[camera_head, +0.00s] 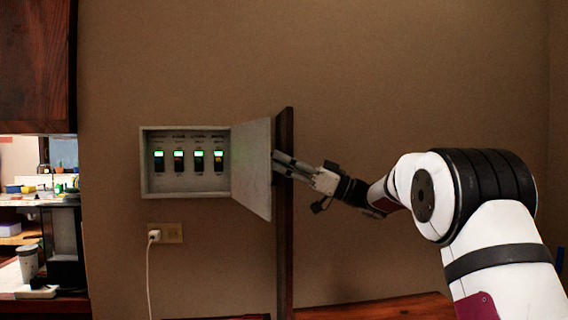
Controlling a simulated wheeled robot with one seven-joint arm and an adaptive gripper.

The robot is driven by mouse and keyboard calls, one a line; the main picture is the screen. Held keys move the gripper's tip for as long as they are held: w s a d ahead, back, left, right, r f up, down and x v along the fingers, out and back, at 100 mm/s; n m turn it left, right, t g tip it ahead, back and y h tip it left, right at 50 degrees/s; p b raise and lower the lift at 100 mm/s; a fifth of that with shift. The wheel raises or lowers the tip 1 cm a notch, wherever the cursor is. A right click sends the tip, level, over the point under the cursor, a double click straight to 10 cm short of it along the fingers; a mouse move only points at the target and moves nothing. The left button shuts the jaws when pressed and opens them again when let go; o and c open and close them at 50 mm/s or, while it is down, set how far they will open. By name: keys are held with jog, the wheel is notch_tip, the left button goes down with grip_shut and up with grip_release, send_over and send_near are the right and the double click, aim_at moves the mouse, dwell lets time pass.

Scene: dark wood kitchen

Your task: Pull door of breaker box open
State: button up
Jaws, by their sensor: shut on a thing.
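The grey breaker box (185,192) is mounted on the brown wall, left of centre in the head view. Its door (252,168) is hinged on the right and stands open, swung well out from the box. Several breaker switches with green lights (198,161) show inside. My gripper (276,165) is at the outer side of the door, near its free edge, and is shut on the door, with the fingers pointing left. The exact contact, and any handle on the outer face, is hidden behind the door.
A dark wooden post (285,240) stands close behind my gripper and the door. Below the box, a white plug and cord (150,255) hang from an outlet (172,233). A wooden surface (385,308) lies low at right. Shelves and a cup (28,262) are at far left.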

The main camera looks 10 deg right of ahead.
jog(key=shift+w+r, duration=0.1)
jog(key=shift+r, duration=0.05)
jog(key=v, duration=1.2)
